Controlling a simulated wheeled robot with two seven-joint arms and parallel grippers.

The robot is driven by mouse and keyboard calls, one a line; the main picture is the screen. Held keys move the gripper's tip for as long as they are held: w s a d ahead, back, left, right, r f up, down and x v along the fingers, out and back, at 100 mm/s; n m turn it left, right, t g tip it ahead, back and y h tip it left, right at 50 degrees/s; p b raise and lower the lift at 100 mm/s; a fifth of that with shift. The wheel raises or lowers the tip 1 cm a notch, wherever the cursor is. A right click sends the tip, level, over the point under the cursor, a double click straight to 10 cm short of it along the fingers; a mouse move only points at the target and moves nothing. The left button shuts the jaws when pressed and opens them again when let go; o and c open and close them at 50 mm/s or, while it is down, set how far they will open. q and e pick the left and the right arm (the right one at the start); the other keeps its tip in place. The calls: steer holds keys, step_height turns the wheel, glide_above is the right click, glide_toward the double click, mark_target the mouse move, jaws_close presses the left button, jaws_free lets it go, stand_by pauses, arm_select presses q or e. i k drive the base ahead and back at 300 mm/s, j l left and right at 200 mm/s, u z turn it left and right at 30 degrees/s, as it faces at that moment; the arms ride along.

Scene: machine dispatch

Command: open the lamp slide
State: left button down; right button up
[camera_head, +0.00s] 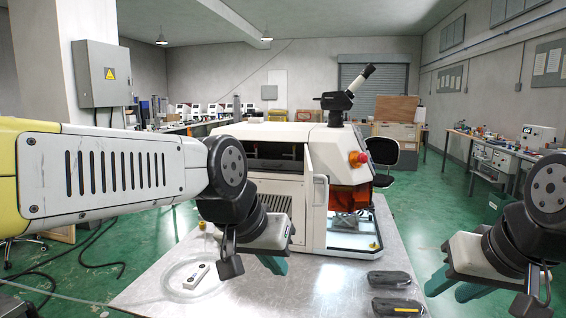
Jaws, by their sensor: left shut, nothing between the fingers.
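A white bench machine (265,132) stands on the metal table, with an open dark bay and a white panel with a handle (320,190) at its front. I cannot tell which part is the lamp slide. My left gripper (273,265) is shut and empty, low in front of the machine's vented left front. Its arm hides the machine's left side. My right gripper (453,287) is at the lower right, to the right of the machine and apart from it. Its teal fingers look spread, with nothing between them.
The machine carries a red stop button (358,158), an orange window (349,198) and a microscope (347,95). Two dark handheld items (389,279) lie on the table (300,297) at the front right. A small white box (196,276) with a cable lies at the left.

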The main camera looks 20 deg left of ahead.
mark_target(292, 164)
steer(key=u, duration=1)
steer(key=i+j, duration=0.15)
steer(key=j, duration=0.15)
steer(key=i+j+z, duration=0.1)
steer(key=j, duration=0.2)
steer(key=i+j, duration=0.2)
steer(key=i+l, duration=0.35)
steer(key=l+z, duration=0.05)
